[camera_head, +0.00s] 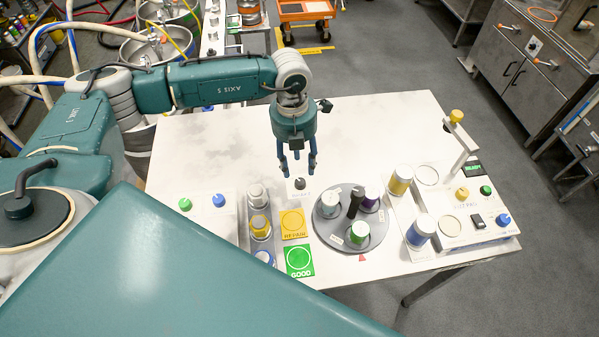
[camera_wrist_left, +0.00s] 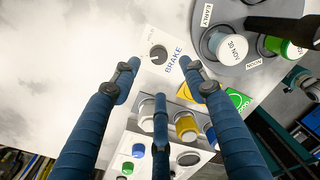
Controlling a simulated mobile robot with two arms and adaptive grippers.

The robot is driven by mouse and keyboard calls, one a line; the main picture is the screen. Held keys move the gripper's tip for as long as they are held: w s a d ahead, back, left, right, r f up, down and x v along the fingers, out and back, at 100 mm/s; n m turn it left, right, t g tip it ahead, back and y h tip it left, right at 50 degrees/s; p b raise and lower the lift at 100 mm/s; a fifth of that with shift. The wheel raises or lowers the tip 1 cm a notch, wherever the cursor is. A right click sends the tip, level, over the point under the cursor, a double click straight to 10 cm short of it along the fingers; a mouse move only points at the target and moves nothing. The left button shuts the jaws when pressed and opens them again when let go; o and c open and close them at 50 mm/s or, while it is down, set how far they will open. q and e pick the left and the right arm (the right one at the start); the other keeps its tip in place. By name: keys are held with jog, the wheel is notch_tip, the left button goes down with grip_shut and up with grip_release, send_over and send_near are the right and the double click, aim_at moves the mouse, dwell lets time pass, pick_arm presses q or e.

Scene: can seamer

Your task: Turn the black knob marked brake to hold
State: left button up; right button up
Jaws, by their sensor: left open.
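The black brake knob (camera_head: 299,184) sits on a small white plate on the white table (camera_head: 210,130), behind the round grey turntable (camera_head: 324,232). In the left wrist view the knob (camera_wrist_left: 158,56) shows next to the word BRAKE, just beyond my fingertips. My left gripper (camera_head: 297,166) points down above the table, close to the knob, with its fingers spread and nothing between them. The fingers also show in the left wrist view (camera_wrist_left: 161,78). The knob appears apart from the fingers. My right gripper is in neither view.
The turntable bears several cans and a black upright post (camera_head: 355,203). A green GOOD card (camera_head: 299,261) and a yellow card (camera_head: 293,223) lie left of it, beside a rack of cans. A seamer panel (camera_head: 460,215) stands right. The table's back is clear.

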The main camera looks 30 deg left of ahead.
aim_at(300, 181)
pick_arm(q)
notch_tip(300, 181, down, 7)
jog(key=shift+w+d+f+p, duration=0.15)
jog(key=shift+f+p, duration=0.05)
jog(key=shift+p, duration=0.8)
jog(key=shift+f, duration=0.1)
jog(key=shift+c, duration=0.7)
grip_shut()
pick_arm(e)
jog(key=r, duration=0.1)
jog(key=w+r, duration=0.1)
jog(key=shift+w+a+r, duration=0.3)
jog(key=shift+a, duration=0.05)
